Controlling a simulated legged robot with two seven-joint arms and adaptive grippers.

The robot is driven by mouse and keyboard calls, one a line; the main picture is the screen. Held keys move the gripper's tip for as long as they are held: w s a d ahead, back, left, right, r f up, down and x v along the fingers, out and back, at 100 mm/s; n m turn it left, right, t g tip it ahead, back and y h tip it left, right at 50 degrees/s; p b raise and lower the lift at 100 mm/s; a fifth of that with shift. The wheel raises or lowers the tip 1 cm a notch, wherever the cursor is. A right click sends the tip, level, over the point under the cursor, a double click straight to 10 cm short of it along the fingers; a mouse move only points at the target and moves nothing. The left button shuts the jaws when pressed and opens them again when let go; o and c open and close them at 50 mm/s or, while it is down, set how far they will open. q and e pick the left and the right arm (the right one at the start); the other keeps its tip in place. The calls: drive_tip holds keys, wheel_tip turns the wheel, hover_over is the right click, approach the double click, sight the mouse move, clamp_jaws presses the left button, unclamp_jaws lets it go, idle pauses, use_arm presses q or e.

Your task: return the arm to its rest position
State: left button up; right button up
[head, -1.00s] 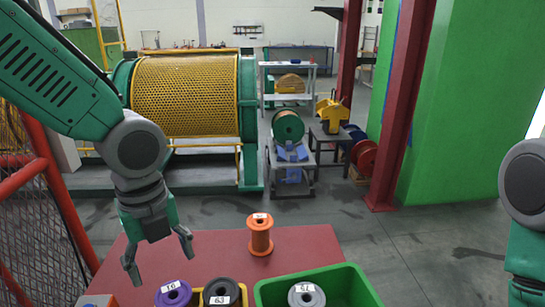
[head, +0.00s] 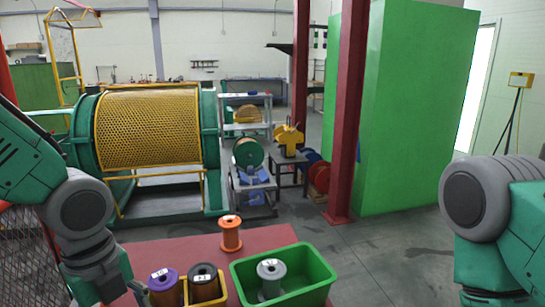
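My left arm comes in from the left, with my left gripper (head: 103,287) low at the left edge of the red table. Its fingers are mostly cut off by the bottom of the picture, so I cannot tell whether it is open or what it holds. My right arm (head: 478,205) is at the right edge, bent downward; its gripper is out of view below.
An orange spool (head: 231,233) stands on the red table (head: 185,248). A purple spool (head: 163,287) and a black spool (head: 204,283) are close to my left gripper. A green bin (head: 315,268) holds a grey spool (head: 270,278). A red post (head: 347,120) stands behind.

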use_arm(q)
drive_tip(key=s+d+f+n+h, duration=0.1)
drive_tip(key=s+f+n, duration=0.2)
drive_tip(key=f+n, duration=0.4)
drive_tip(key=s+f+n+h, duration=0.15)
drive_tip(key=f+n, duration=0.25)
drive_tip(key=f, duration=0.5)
drive_tip(key=s+a+f+n+y+b, duration=0.1)
drive_tip(key=s+a+f+n, duration=0.1)
drive_tip(key=s+f+n, duration=0.3)
drive_tip(key=s+a+f+n+y+b, duration=0.1)
drive_tip(key=s+a+f+n+y, duration=0.1)
drive_tip(key=s+f+n, duration=0.4)
wheel_tip(320, 180, down, 3)
drive_tip(key=shift+s+a+f+n+t, duration=0.15)
drive_tip(key=shift+a+n+t, duration=0.15)
drive_tip(key=shift+a+n, duration=0.75)
use_arm(e)
drive_tip(key=shift+w+d+f, duration=0.1)
drive_tip(key=shift+w+f, duration=0.1)
drive_tip(key=shift+f, duration=0.4)
drive_tip(key=shift+w+f, duration=0.15)
drive_tip(key=shift+f, duration=0.45)
use_arm(q)
drive_tip(key=shift+d, duration=0.2)
